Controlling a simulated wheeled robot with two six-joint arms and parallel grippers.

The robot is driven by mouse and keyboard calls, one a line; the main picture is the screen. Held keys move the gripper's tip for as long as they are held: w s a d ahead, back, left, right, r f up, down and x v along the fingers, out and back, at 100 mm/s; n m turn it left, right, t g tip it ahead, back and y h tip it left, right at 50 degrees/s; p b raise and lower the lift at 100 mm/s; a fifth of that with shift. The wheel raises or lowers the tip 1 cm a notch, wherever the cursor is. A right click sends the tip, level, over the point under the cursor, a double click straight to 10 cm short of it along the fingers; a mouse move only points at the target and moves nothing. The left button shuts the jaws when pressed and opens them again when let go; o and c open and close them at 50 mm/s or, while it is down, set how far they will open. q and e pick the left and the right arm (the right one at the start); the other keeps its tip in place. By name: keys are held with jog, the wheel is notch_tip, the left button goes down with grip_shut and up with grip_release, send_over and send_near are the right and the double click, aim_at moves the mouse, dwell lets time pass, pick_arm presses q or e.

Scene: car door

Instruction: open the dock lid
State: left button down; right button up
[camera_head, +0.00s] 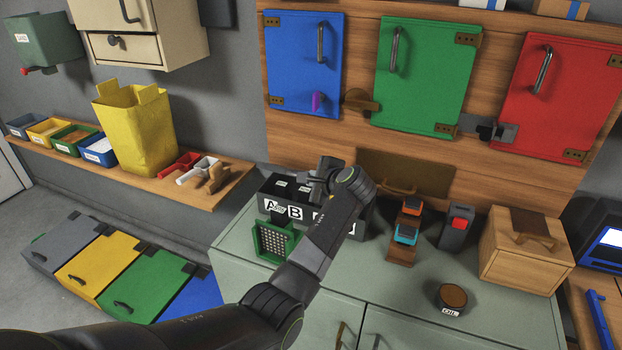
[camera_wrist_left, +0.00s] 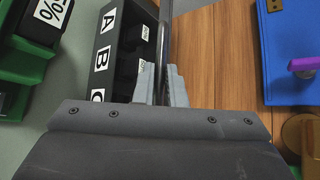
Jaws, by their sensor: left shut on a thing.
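The dark dock (camera_head: 268,207) stands on the grey-green cabinet top, with white letter labels A and B on its front. In the left wrist view the dock (camera_wrist_left: 100,78) shows labels A, B and C and dark bays with small white labels. My left gripper (camera_head: 318,178) reaches over the dock and hides its right part. In the left wrist view its fingers (camera_wrist_left: 161,85) are shut on a thin metal bar (camera_wrist_left: 165,30) beside the dock's bays. The bar looks like a handle, but its join to the dock lid is hidden. I cannot make out the lid's outline. My right gripper is not in view.
A green holder with a perforated face (camera_head: 274,243) stands before the dock. Orange and blue devices (camera_head: 407,234), a red-button box (camera_head: 457,225), an oil tin (camera_head: 452,298) and a wooden box (camera_head: 520,262) stand right. Blue, green and red doors (camera_head: 303,65) are on the wall behind.

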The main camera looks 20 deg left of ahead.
pick_arm(q)
jog(key=shift+r, duration=0.1)
dwell(0.4)
jog(key=c, duration=1.5)
grip_release()
jog(key=shift+w, duration=0.1)
